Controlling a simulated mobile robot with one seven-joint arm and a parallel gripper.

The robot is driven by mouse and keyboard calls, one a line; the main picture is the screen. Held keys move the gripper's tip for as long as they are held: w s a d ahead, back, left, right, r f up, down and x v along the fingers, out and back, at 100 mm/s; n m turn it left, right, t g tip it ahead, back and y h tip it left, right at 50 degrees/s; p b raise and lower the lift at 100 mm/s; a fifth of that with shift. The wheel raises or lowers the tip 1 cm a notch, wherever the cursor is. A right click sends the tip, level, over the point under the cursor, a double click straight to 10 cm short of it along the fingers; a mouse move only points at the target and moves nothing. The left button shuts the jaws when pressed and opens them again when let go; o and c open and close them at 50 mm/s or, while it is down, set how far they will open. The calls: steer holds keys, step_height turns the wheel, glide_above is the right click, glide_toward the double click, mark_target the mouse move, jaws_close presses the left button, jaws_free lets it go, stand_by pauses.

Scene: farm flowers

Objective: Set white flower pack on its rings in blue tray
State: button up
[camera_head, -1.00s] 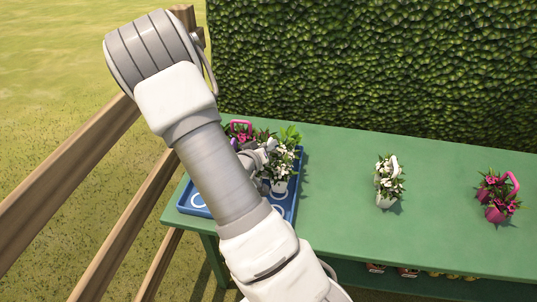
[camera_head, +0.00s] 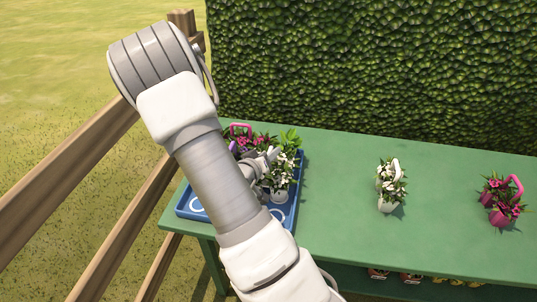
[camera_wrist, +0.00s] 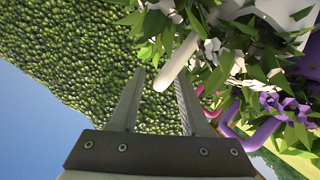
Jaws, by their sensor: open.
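A white flower pack (camera_head: 281,178) with a white pot is at the right side of the blue tray (camera_head: 290,212). I cannot tell whether its pot rests on the ring under it. My gripper (camera_head: 264,163) is at this pack, mostly hidden behind my arm. In the wrist view, my gripper (camera_wrist: 160,76) is open, with the pack's white handle (camera_wrist: 178,62) at the gap between its fingers. White blooms and leaves fill the upper right there. A second white flower pack (camera_head: 390,184) stands upright on the green table, right of the tray.
Pink flowers (camera_head: 240,135) and a green leafy plant (camera_head: 290,139) stand at the tray's back. Purple flowers (camera_wrist: 285,103) are close beside the gripper. A pink pack (camera_head: 500,205) stands on the right of the table (camera_head: 330,160). A hedge rises behind; a wooden fence is left.

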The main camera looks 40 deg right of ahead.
steer(key=shift+r, duration=0.2)
steer(key=p+v, duration=0.2)
steer(key=v, duration=1)
steer(key=w+a+r+t+y, duration=0.2)
steer(key=w+a+y, duration=0.3)
steer(key=a+y, duration=0.25)
steer(key=s+a+r+n+y, duration=0.1)
steer(key=a+r+n+y, duration=0.1)
steer(key=a+r+y, duration=0.5)
steer(key=s+a+r+n+g+h, duration=0.1)
steer(key=s+r+n, duration=0.1)
steer(key=s+r, duration=0.3)
steer(key=s+a+r+n+g+h, duration=0.1)
steer(key=s+r, duration=0.4)
steer(key=s, duration=0.8)
steer(key=shift+a+r+n+g, duration=0.15)
steer(key=shift+a+n+g, duration=0.05)
steer(key=shift+n+g, duration=0.25)
steer(key=shift+r, duration=0.1)
